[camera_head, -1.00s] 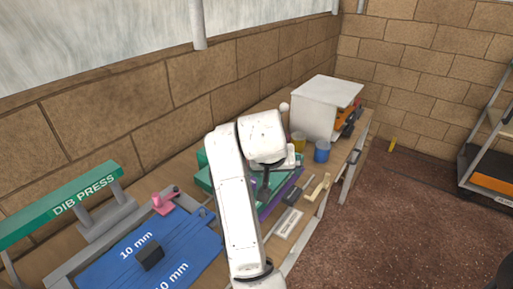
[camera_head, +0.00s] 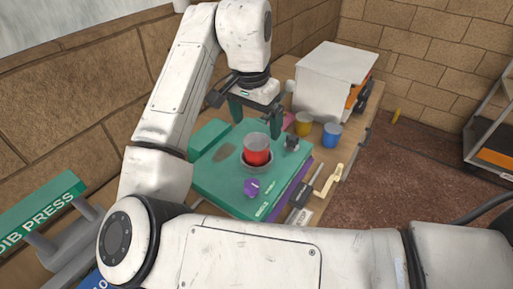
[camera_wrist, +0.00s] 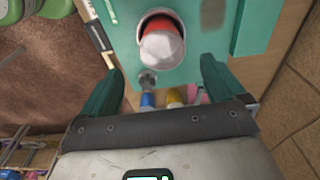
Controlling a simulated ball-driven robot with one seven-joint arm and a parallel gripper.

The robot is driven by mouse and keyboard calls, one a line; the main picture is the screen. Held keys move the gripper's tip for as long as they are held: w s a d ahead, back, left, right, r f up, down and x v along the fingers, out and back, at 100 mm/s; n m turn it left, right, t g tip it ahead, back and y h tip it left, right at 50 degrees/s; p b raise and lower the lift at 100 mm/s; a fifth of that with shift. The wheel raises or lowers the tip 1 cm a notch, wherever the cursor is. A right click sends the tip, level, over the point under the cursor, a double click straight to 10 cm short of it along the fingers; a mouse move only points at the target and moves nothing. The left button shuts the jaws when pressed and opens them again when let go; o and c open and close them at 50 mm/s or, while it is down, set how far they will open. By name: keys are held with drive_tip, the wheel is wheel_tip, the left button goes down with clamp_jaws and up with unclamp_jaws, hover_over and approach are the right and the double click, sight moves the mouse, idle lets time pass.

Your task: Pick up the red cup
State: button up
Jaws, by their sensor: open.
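The red cup (camera_head: 256,150) stands upright in a round ring on top of a green box-like case (camera_head: 222,185). Its upper part looks pale or clear and its lower part red. It also shows in the wrist view (camera_wrist: 160,42), seen from above, beyond the fingertips and between their lines. My gripper (camera_head: 256,118) is open and empty, with green fingers, above and behind the cup in the head view. In the wrist view my gripper (camera_wrist: 165,80) has its two fingers spread wide, apart from the cup.
A purple knob (camera_head: 252,188) and a small dark grey fitting (camera_head: 292,143) sit on the case near the cup. A yellow cup (camera_head: 304,124) and a blue cup (camera_head: 332,135) stand behind it, before a white box (camera_head: 325,85). A brick wall runs along the left.

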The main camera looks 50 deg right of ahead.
sight(256, 141)
drive_tip(key=f, duration=0.8)
drive_tip(key=shift+w+d, duration=0.15)
drive_tip(key=shift+d, duration=0.25)
drive_tip(key=shift+c, duration=0.3)
drive_tip(key=c, duration=1)
drive_tip(key=shift+r, duration=0.1)
